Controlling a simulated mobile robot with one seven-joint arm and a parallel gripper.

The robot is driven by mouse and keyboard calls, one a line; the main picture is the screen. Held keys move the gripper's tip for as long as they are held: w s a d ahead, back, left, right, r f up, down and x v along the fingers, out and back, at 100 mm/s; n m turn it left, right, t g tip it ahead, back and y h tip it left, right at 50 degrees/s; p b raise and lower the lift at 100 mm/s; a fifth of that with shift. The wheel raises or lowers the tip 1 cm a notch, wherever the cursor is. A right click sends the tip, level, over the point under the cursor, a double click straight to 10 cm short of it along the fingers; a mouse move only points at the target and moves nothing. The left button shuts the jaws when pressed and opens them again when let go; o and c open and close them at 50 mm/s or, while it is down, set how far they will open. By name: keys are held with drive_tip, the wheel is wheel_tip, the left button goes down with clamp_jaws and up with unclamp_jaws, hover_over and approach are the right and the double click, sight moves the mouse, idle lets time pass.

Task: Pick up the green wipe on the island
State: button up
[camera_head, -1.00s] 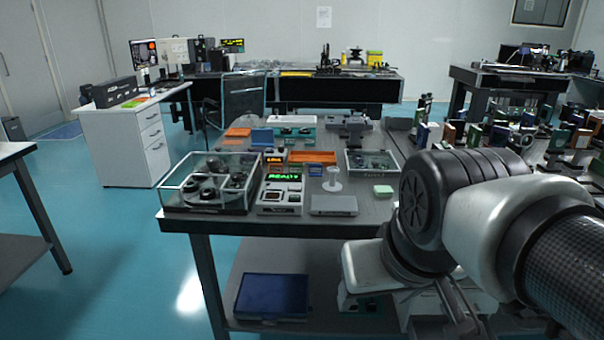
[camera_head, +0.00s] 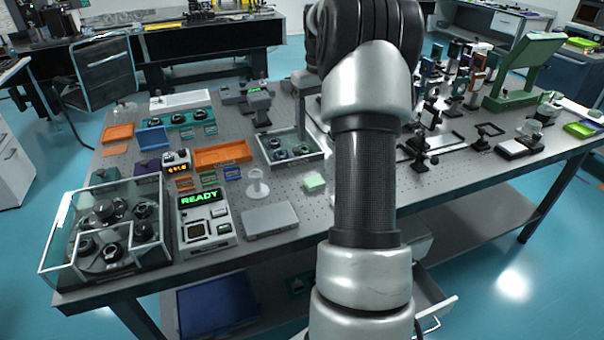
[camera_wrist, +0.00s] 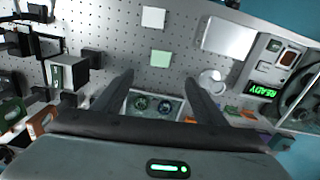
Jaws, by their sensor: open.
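The green wipe (camera_head: 314,182) is a small pale-green square lying flat on the perforated island top (camera_head: 285,220), just left of my arm in the head view. In the wrist view the green wipe (camera_wrist: 159,57) lies above the gap between my fingertips, uncovered. My gripper (camera_wrist: 160,79) is open and empty, with its fingers spread above the table and apart from the wipe. The head view does not show my fingers; my arm hides part of the table there.
A grey flat box (camera_head: 270,219), a white spool-like stand (camera_head: 257,184) and a glass-walled tray (camera_head: 290,148) are near the wipe. A READY instrument (camera_head: 205,222) stands left. A white square (camera_wrist: 153,17) lies beyond the wipe. Dark optical mounts (camera_wrist: 68,72) crowd the wrist view's left.

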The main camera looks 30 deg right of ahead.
drive_tip(key=b, duration=0.2)
hover_over(316, 182)
wheel_tip(316, 182, down, 12)
drive_tip(key=shift+f, duration=0.1)
wheel_tip(316, 182, down, 5)
drive_tip(key=shift+a+f+b, duration=0.1)
drive_tip(key=shift+b, duration=0.55)
drive_tip(key=c, duration=1.1)
